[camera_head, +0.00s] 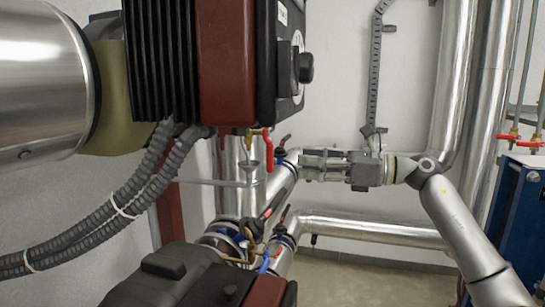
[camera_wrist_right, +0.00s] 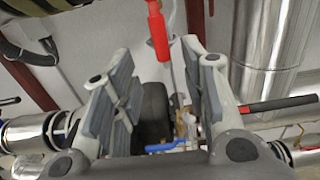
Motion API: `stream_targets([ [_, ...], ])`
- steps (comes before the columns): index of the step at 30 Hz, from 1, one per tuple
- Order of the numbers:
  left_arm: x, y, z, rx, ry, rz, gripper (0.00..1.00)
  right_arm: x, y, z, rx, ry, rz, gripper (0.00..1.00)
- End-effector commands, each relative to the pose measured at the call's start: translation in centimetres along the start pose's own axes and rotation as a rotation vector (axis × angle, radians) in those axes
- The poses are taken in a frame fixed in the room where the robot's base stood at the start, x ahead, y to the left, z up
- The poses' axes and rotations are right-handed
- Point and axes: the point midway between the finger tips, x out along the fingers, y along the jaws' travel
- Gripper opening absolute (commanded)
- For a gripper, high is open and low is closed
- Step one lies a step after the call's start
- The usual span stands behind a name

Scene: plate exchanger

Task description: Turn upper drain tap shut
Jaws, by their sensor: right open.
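The upper drain tap shows as a red lever (camera_head: 268,150) hanging down from a brass fitting below the dark red and black pump motor. In the right wrist view the red lever (camera_wrist_right: 158,35) is at the top centre, pointing down. My right gripper (camera_head: 305,166) reaches in from the right, a little right of the lever and apart from it. Its fingers are open and empty in the right wrist view (camera_wrist_right: 163,78), with the lever's lower end near the gap between them. My left gripper is not in view.
The ribbed motor housing (camera_head: 228,60) overhangs the tap. A lower blue lever (camera_head: 264,262) sits among silver pipes (camera_head: 375,228). Corrugated cables (camera_head: 110,205) run at left. A blue unit (camera_head: 515,225) stands at right. The wall behind my right arm is mostly clear.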

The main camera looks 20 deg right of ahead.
Motion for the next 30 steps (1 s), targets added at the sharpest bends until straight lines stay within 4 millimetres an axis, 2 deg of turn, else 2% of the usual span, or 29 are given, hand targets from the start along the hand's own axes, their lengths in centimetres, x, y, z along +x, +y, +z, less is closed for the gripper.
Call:
stream_targets([
  [4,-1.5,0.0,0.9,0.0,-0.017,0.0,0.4,3.2,0.1,0.4,0.003,-0.002,0.005,0.4],
  [12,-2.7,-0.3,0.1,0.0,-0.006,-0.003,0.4,7.2,0.0,0.3,0.004,-0.004,0.002,0.4],
  [18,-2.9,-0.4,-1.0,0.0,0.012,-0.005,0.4,8.2,0.0,0.1,0.004,-0.002,0.0,0.4],
  [25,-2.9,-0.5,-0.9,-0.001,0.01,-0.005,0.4,8.2,0.0,0.0,0.004,-0.002,0.0,0.4],
  [30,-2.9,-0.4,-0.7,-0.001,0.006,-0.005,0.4,8.2,0.0,0.0,0.004,-0.002,0.0,0.18],
])
